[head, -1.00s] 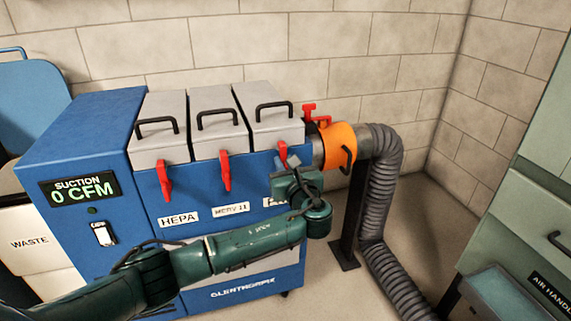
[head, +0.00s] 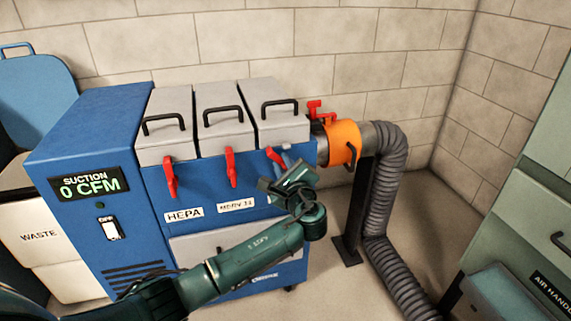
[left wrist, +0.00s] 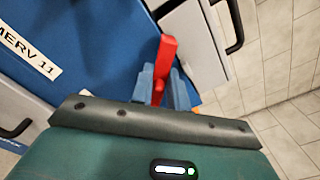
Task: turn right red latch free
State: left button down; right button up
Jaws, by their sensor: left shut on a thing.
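The right red latch (head: 277,155) is on the blue machine's front edge, below the right grey lid (head: 280,128). It leans to the left in the head view, while the other two latches hang down. My left gripper (head: 285,163) is at this latch, its body just below it. In the left wrist view the red latch (left wrist: 166,58) stands up between the bluish fingers of my left gripper (left wrist: 163,88), which are shut on it. The latch's lower part is partly hidden by the fingers. My right gripper is not in view.
The left red latch (head: 171,177) and middle red latch (head: 231,168) are close on the left. An orange collar (head: 343,143) with a black handle and a grey duct (head: 393,165) stand just right. A green cabinet (head: 530,200) is far right; floor between is clear.

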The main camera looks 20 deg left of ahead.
pick_arm(q)
jog(key=n, duration=0.1)
jog(key=f+n+b, duration=0.1)
jog(key=n, duration=0.1)
jog(key=shift+s+a, duration=0.15)
jog(key=shift+s, duration=0.05)
jog(key=shift+a+f+n+b, duration=0.1)
jog(key=shift+f+n+b, duration=0.1)
jog(key=shift+n+b, duration=0.65)
jog(key=shift+f+n+b, duration=0.2)
jog(key=shift+n+b, duration=0.4)
jog(key=shift+n, duration=0.55)
jog(key=shift+a+f+n+b, duration=0.1)
jog(key=shift+f+n+b, duration=0.1)
jog(key=shift+n+b, duration=0.65)
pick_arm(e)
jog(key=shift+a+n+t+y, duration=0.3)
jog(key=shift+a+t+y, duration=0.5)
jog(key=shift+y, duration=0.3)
pick_arm(q)
jog(key=shift+n, duration=0.35)
jog(key=c, duration=1.5)
grip_release()
jog(key=shift+r, duration=0.1)
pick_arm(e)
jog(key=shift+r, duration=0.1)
